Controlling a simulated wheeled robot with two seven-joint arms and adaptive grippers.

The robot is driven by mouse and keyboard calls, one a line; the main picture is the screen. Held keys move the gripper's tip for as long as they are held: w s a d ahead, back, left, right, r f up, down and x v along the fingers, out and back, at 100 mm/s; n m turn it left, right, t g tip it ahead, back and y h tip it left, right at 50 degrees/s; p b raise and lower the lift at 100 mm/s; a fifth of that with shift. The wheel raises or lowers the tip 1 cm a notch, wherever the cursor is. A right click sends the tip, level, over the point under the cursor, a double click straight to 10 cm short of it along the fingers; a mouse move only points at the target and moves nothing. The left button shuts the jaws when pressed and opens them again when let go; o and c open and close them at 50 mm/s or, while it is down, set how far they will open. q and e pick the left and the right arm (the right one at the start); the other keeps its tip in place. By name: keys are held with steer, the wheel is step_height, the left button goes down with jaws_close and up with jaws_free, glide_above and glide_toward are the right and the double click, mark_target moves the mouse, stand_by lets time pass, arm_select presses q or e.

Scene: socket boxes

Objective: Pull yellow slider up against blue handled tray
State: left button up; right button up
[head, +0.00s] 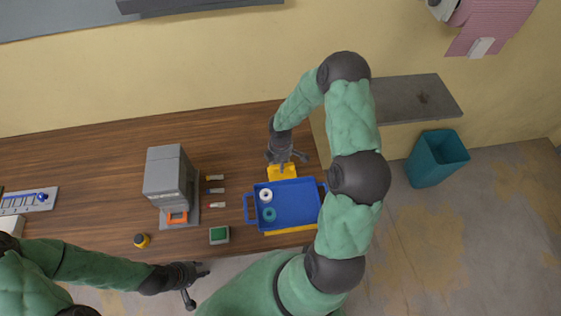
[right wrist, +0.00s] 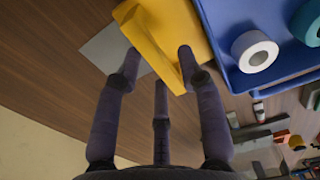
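The blue handled tray (head: 308,212) lies near the right end of the table. The yellow slider (head: 282,174) stands at its far side, and another yellow strip (head: 290,230) shows along its near side. In the right wrist view the slider (right wrist: 172,30) is close to the tray (right wrist: 222,45). My right gripper (head: 285,158) is at the slider; its outer fingertips (right wrist: 160,55) overlap the slider in view, fingers spread. Whether they touch it is unclear. My left gripper (head: 199,288) is open and empty, off the table's front edge.
A white ring (head: 265,195) and a teal ring (head: 269,214) are in the tray. Left of it are a green-topped box (head: 219,235), small coloured pieces (head: 216,190) and a grey machine (head: 167,180). A teal bin (head: 436,158) stands on the floor at right.

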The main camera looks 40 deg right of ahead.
steer(key=shift+w+r, duration=0.1)
steer(key=shift+r, duration=0.25)
step_height(320, 180, up, 11)
steer(key=shift+r, duration=0.15)
stand_by(0.3)
stand_by(0.5)
